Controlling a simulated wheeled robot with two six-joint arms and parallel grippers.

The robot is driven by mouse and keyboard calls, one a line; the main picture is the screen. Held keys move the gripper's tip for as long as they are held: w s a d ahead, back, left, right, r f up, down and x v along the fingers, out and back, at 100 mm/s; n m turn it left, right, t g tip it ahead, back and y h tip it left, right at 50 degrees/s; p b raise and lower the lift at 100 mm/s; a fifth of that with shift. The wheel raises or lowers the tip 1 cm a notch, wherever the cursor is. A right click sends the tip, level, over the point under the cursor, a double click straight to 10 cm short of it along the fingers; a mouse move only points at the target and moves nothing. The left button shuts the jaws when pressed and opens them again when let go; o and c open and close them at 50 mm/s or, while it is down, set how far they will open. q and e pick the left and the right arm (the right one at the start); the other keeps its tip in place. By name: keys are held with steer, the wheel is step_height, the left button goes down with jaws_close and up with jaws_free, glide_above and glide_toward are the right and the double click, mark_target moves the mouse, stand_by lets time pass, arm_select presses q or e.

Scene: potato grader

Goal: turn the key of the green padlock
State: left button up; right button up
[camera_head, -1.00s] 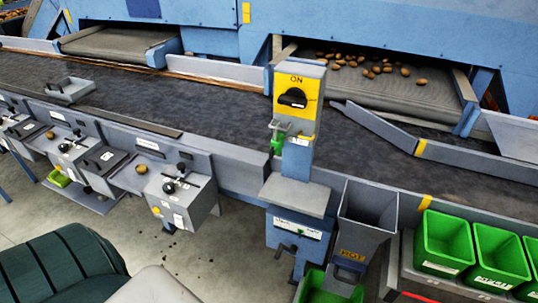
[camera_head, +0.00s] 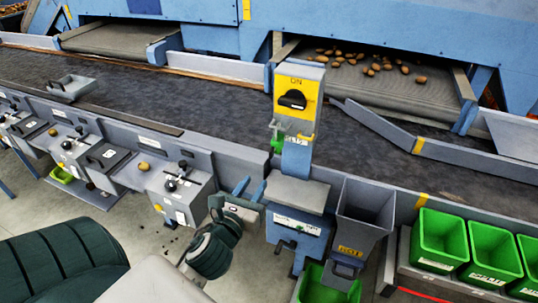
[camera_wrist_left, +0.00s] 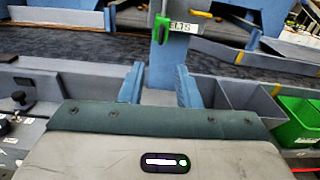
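The green padlock (camera_head: 277,143) hangs at the left side of the yellow switch plate (camera_head: 310,103) on the blue-grey switch post. It also shows in the left wrist view (camera_wrist_left: 161,29), at the top just left of centre. Its key is too small to tell apart. My left gripper (camera_head: 253,184) is below and to the left of the padlock, in front of the post. Its two blue fingers are apart with nothing between them, as the left wrist view (camera_wrist_left: 159,67) also shows. My right gripper is not in view.
A grey ledge (camera_head: 297,196) juts from the post below the padlock. A grey chute (camera_head: 366,207) stands right of it, then several green bins (camera_head: 444,240). A lever box (camera_head: 180,193) stands left of my gripper. The dark conveyor belt (camera_head: 210,105) runs behind.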

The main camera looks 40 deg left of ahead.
mark_target(270, 155)
arm_select(q)
steer(key=shift+m, duration=0.3)
steer(key=p+x, duration=0.1)
steer(key=x, duration=0.2)
steer(key=r+p+x, duration=0.1)
steer(key=x, duration=0.3)
steer(key=p+x, duration=0.1)
steer(key=x, duration=0.2)
steer(key=shift+w+a+r, duration=0.1)
steer(key=shift+w+r, duration=0.1)
steer(key=shift+w, duration=0.1)
steer(key=shift+c, duration=0.2)
jaws_close()
